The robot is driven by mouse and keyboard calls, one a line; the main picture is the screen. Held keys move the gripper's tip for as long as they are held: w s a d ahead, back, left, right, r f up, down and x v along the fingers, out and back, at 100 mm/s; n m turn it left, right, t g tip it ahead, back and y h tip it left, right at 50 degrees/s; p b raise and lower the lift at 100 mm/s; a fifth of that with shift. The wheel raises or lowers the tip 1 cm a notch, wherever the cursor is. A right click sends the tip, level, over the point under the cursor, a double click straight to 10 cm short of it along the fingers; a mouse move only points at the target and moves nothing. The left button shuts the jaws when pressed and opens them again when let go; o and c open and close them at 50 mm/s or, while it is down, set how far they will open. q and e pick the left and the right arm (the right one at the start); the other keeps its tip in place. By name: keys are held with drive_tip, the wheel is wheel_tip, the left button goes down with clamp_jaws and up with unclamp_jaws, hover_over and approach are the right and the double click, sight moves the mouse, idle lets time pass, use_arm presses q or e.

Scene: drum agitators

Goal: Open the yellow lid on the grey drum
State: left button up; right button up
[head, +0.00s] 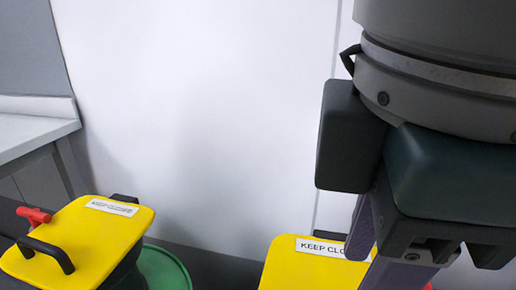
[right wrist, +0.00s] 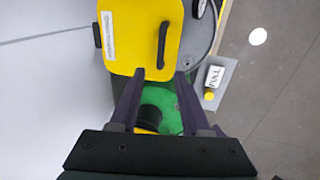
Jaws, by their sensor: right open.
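In the right wrist view a yellow lid (right wrist: 138,38) with a black bar handle (right wrist: 162,45) lies over a grey round drum top (right wrist: 203,40). My right gripper (right wrist: 160,74) is open and empty, its fingertips near the lid's lower edge, just below the handle in the picture. My left gripper is not in view.
A green drum top (head: 165,268) sits beside the left lid; green also shows between my fingers (right wrist: 165,108). A white wall (head: 200,120) stands behind, a counter (head: 35,125) at left.

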drive_tip(key=f+b, duration=0.1)
drive_tip(key=f, duration=0.2)
drive_tip(key=w+f+b, duration=0.1)
drive_tip(key=f, duration=0.5)
drive_tip(key=shift+w+d+b, duration=0.15)
drive_tip(key=shift+d+b, duration=0.15)
drive_tip(key=shift+b, duration=0.1)
drive_tip(key=shift+w+f, duration=0.15)
drive_tip(key=shift+f, duration=0.25)
clamp_jaws()
idle(0.6)
